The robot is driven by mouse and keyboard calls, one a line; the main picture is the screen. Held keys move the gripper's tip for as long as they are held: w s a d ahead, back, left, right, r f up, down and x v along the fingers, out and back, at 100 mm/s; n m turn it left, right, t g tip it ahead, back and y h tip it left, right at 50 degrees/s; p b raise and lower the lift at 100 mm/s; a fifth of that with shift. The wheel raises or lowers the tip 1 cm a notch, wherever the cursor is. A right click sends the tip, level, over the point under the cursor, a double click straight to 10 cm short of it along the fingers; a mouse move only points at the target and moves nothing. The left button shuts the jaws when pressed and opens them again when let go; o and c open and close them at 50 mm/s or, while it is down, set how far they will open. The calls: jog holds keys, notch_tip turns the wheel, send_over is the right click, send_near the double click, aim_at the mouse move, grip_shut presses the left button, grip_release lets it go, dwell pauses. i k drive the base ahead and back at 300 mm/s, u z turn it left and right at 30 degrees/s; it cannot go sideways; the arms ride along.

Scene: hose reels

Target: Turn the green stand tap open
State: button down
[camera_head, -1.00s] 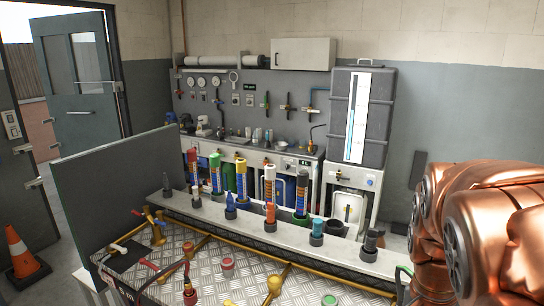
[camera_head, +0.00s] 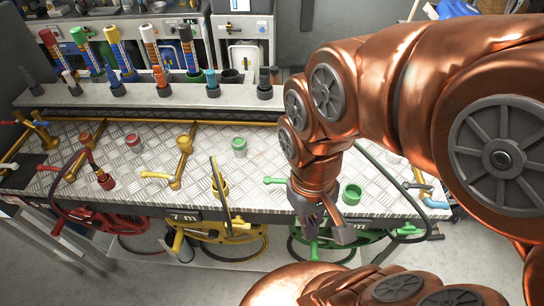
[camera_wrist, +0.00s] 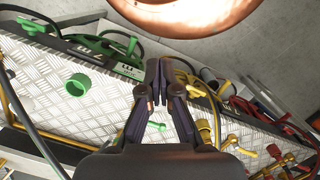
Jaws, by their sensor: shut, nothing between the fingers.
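The green stand tap shows in the head view as a small green lever (camera_head: 274,180) on the checker-plate bench, just left of my gripper. The rest of its body is hidden behind my arm. In the wrist view a short green lever (camera_wrist: 156,126) shows through the gap between my finger links. My gripper (camera_head: 325,228) points down over the bench's front edge, right of the lever. In the wrist view my gripper's fingertips (camera_wrist: 160,80) are together with nothing between them. I cannot tell whether the gripper touches the tap.
A green cup (camera_head: 351,194) stands right of my gripper. A green hose reel (camera_head: 375,237) hangs below the bench front, with yellow (camera_head: 215,229) and red (camera_head: 100,222) reels further left. A yellow tap (camera_head: 175,182) stands left. A shelf of nozzles (camera_head: 190,92) runs along the back.

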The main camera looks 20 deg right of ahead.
aim_at(267, 180)
jog(key=k, duration=1.3)
jog(key=u, duration=0.9)
jog(key=i, duration=1.4)
jog(key=z, duration=0.55)
